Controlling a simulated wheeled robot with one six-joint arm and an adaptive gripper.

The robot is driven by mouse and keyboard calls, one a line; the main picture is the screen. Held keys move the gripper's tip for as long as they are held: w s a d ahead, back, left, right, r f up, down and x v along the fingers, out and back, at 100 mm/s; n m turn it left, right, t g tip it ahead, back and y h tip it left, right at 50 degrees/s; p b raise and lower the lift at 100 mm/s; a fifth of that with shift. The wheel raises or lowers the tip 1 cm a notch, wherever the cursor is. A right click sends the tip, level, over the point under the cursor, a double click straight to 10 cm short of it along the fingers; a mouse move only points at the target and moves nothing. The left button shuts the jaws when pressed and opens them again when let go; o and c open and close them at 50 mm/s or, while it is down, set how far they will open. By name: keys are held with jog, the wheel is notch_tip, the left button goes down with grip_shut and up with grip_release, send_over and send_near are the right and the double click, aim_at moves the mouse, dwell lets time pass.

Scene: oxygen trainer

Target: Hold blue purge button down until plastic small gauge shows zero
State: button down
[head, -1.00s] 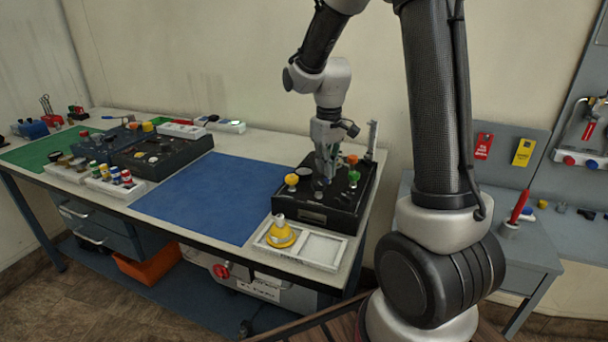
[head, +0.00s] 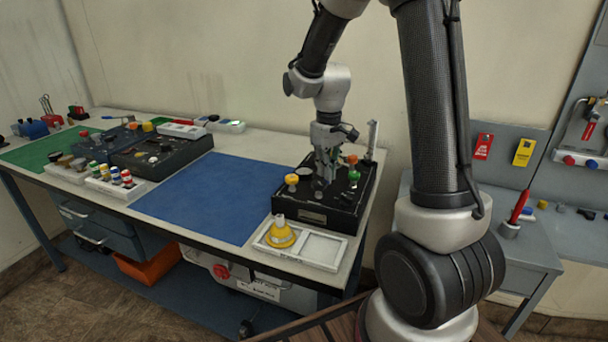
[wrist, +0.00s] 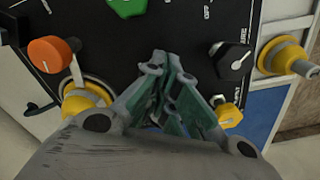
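My gripper (head: 326,176) points down over the black trainer panel (head: 312,216) at the right end of the bench. In the wrist view my gripper (wrist: 163,70) has its teal-padded fingers drawn together at the tips, with no object visible between them. I cannot make out the blue purge button; the fingers may hide it. I cannot pick out the small plastic gauge or read a needle in either view. Contact between fingertips and panel cannot be told.
Around my fingers stand an orange knob (wrist: 50,54), a green knob (head: 353,176), a black pointer knob (wrist: 234,56) and a yellow knob (head: 291,180). A white tray (head: 322,248) holds a yellow cone (head: 280,233) in front. A blue mat (head: 205,195) lies clear to the left.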

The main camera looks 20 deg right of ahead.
jog(key=shift+f, duration=0.7)
dwell(0.7)
dwell(0.4)
jog(key=shift+r, duration=3.55)
jog(key=shift+m+g, duration=0.4)
jog(key=shift+m, duration=0.2)
jog(key=s, duration=0.4)
jog(key=shift+f, duration=0.4)
jog(key=s+r+m+t, duration=0.1)
jog(key=s+r+t, duration=0.1)
jog(key=s+r, duration=0.3)
jog(key=s+d+r+t, duration=0.1)
jog(key=s+r+t, duration=0.2)
jog(key=s, duration=1)
jog(key=shift+s+r+m, duration=0.3)
jog(key=shift+r+m, duration=0.1)
jog(key=shift+r, duration=1)
jog(key=shift+a, duration=0.1)
